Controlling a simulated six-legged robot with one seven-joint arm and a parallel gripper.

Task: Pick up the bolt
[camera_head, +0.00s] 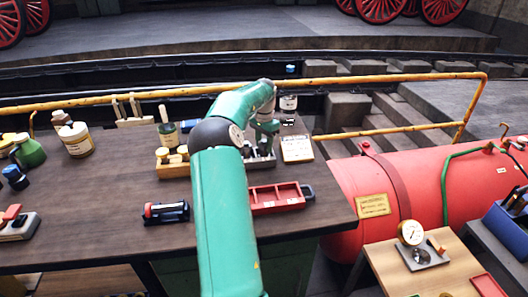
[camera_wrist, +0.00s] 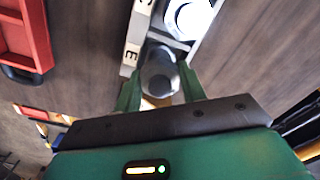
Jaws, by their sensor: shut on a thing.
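The bolt (camera_wrist: 160,72) shows in the wrist view as a grey round-headed piece between the two green fingers of my gripper (camera_wrist: 160,92). The gripper is shut on it. It is at a grey holder with lettered white labels (camera_wrist: 131,55). I cannot tell whether the bolt is still seated in the holder or lifted from it. In the head view my gripper (camera_head: 262,140) is low over the dark holder (camera_head: 268,160) on the workbench, and my arm hides much of it and the bolt.
A wooden block with yellow-topped items (camera_head: 173,162) is to the left. A dark flashlight-like tool (camera_head: 166,212) lies nearer. A yellow rail (camera_head: 340,80) runs behind the bench.

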